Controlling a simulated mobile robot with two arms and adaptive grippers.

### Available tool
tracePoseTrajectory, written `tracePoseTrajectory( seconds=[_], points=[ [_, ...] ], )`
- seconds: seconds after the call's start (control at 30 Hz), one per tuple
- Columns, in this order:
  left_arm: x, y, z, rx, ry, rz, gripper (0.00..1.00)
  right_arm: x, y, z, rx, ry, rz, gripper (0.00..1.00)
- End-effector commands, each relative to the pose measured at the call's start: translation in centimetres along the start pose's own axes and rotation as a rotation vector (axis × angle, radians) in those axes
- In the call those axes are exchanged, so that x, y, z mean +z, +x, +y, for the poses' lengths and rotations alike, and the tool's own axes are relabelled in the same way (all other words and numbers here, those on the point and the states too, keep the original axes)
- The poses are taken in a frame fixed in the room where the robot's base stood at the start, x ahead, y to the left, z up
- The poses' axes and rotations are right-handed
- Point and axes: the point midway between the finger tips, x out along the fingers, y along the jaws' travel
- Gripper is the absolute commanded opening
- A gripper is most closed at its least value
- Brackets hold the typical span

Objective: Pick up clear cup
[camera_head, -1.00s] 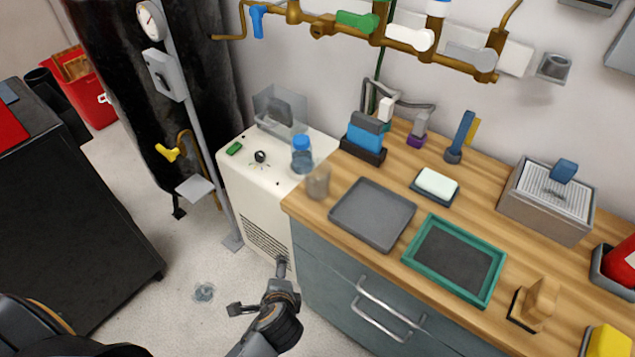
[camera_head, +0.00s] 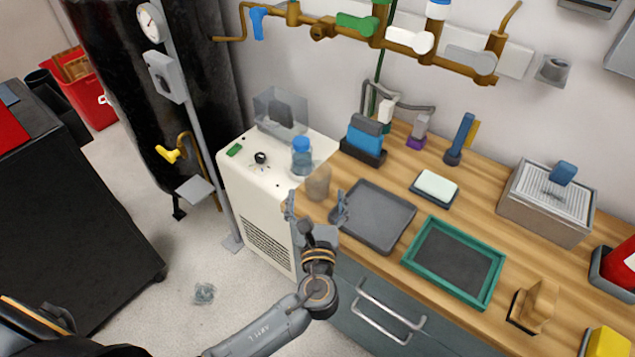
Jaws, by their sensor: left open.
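The clear cup (camera_head: 318,184) stands upright at the left front corner of the wooden counter. It looks see-through and faintly brown. My left gripper (camera_head: 316,207) is open, with its two fingers spread apart just in front of the cup, one to the left and one to the right of it. The cup does not appear to be held. I cannot tell whether a finger touches it. My right gripper is not in view.
A grey tray (camera_head: 371,216) lies close to the right of the cup. A blue-capped bottle (camera_head: 301,157) stands behind it on the white cabinet (camera_head: 267,200). A green-framed tray (camera_head: 455,260) lies farther right. A sponge (camera_head: 436,186) rests behind the trays.

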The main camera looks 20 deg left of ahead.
Motion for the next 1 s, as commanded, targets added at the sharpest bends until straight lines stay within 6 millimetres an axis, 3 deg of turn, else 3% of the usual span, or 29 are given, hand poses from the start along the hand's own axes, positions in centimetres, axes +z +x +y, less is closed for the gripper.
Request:
tracePoseTrajectory(
  seconds=[0.6, 0.87, 1.0],
  points=[
    [-0.4, 6.9, -0.4, 0.0, -0.002, 0.002, 0.88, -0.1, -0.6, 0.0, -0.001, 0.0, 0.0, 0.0],
    [-0.5, 7.2, -0.4, 0.0, -0.003, 0.003, 0.88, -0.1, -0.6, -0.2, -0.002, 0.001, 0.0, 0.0],
    [-0.5, 7.2, -0.4, 0.0, -0.003, 0.003, 0.64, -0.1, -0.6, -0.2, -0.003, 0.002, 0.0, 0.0]
  ],
)
